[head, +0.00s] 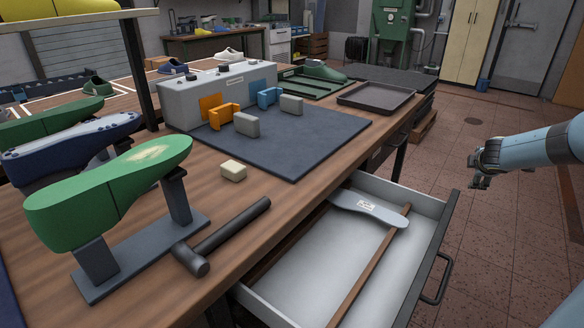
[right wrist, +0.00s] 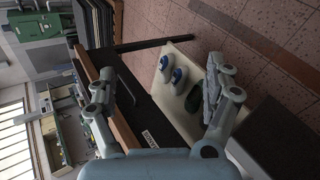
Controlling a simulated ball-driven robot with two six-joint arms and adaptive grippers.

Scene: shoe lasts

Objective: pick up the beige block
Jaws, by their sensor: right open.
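The beige block (head: 233,171) is a small pale block lying on the wooden bench top, in front of the dark blue mat and beyond the hammer. Nothing touches it. My right gripper (head: 474,171) is at the right of the head view, well away from the block, over the floor beyond the open drawer. In the right wrist view its two fingers are spread (right wrist: 158,88) with nothing between them. I cannot make out the block in that view. My left gripper is not in view.
A black hammer (head: 222,238) and a green shoe last (head: 110,194) on a stand are near the block. Grey blocks and orange and blue brackets sit on the blue mat (head: 297,157). An open drawer (head: 310,262) juts out from the bench front, holding a grey flat piece.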

